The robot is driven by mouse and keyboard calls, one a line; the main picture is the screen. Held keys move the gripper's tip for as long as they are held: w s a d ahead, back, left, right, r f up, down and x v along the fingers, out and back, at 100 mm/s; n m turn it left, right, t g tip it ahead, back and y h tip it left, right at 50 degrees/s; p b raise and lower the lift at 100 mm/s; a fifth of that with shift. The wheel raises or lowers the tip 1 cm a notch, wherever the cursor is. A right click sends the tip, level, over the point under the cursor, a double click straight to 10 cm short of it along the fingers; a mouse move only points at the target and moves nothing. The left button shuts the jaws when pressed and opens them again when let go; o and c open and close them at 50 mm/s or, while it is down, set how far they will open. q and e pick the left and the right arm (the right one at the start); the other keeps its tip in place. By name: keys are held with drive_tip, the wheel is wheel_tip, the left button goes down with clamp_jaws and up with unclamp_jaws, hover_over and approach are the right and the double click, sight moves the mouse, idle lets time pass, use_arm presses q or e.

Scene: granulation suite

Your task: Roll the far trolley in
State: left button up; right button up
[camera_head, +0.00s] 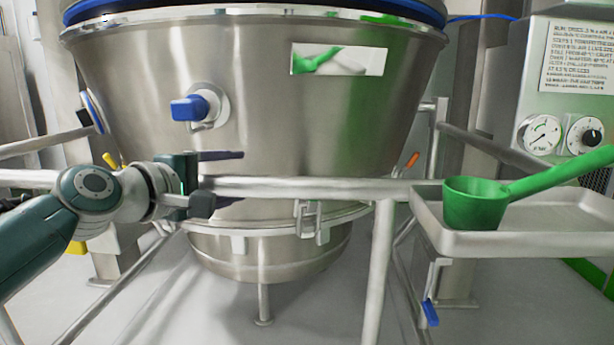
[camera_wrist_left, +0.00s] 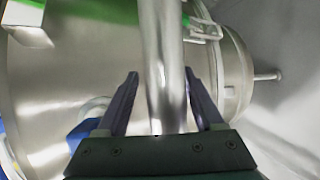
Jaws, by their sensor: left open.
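A trolley carries a large steel bowl (camera_head: 255,100) with a blue rim and a blue-handled valve (camera_head: 190,108). Its pale tubular push rail (camera_head: 310,189) runs across in front of the bowl. My left gripper (camera_head: 236,178) is open at the left part of this rail. In the left wrist view the rail (camera_wrist_left: 160,40) passes between the two spread fingers of the left gripper (camera_wrist_left: 160,76), with a gap visible on both sides. The bowl (camera_wrist_left: 60,80) lies behind the rail there. My right gripper is not in view.
A steel tray (camera_head: 530,243) at the right of the rail holds a green scoop (camera_head: 475,203). A panel with gauges (camera_head: 540,134) and a printed notice (camera_head: 580,57) stands at the back right. Pale floor (camera_head: 310,310) shows below.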

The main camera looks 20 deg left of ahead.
sight(201, 183)
use_arm(q)
drive_tip(key=shift+s+f, duration=0.1)
drive_tip(key=shift+f, duration=0.05)
drive_tip(key=shift+s+a+p, duration=0.1)
drive_tip(key=shift+s+p, duration=0.15)
drive_tip(key=shift+p, duration=0.05)
drive_tip(key=p+v, duration=0.4)
drive_tip(key=v, duration=0.5)
drive_tip(key=shift+s, duration=0.15)
